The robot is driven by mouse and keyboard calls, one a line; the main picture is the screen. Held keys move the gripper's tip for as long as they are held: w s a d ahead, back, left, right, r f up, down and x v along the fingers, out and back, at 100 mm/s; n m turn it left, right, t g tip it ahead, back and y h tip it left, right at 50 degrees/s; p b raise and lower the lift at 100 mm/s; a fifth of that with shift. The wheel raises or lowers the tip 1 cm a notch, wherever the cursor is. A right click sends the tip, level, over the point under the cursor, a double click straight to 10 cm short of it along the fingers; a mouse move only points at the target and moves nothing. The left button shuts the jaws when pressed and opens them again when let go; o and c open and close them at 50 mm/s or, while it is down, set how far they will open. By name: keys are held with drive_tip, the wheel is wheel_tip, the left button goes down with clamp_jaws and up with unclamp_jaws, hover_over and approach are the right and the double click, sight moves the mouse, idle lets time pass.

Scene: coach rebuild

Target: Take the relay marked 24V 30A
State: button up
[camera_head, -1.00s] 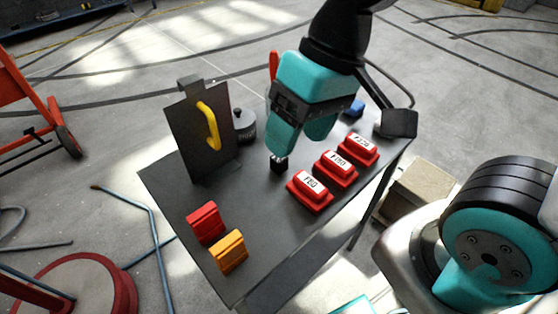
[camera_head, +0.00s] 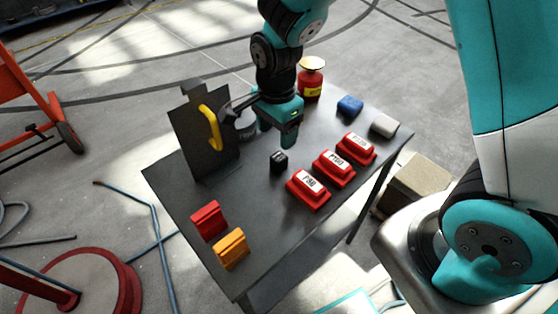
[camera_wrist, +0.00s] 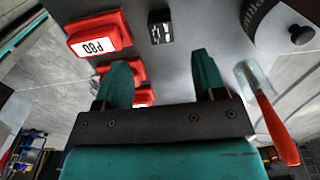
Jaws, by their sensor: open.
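A small black block (camera_head: 279,160), likely the relay, sits upright on the dark table (camera_head: 262,215), left of the row of red labelled blocks. In the wrist view the black block (camera_wrist: 160,28) shows pale marks on one face, too small to read. My gripper (camera_head: 284,140) is above the table, just beyond the block in the head view. In the wrist view my gripper (camera_wrist: 162,72) has its two teal fingers apart with nothing held between them. The block lies ahead of the gap between the fingertips, apart from both fingers.
Several red labelled blocks (camera_head: 333,168) stand close on the right. A black panel with a yellow handle (camera_head: 210,128) stands on the left. A red canister (camera_head: 311,82), blue block (camera_head: 350,105) and pale block (camera_head: 384,125) are behind. A red-handled scraper (camera_wrist: 276,130) lies right of my fingers.

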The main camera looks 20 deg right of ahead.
sight(277, 158)
wheel_tip(277, 158, down, 10)
drive_tip(key=shift+r+p, duration=0.1)
drive_tip(key=shift+p, duration=0.25)
drive_tip(key=c, duration=1.1)
drive_tip(key=shift+r, duration=0.1)
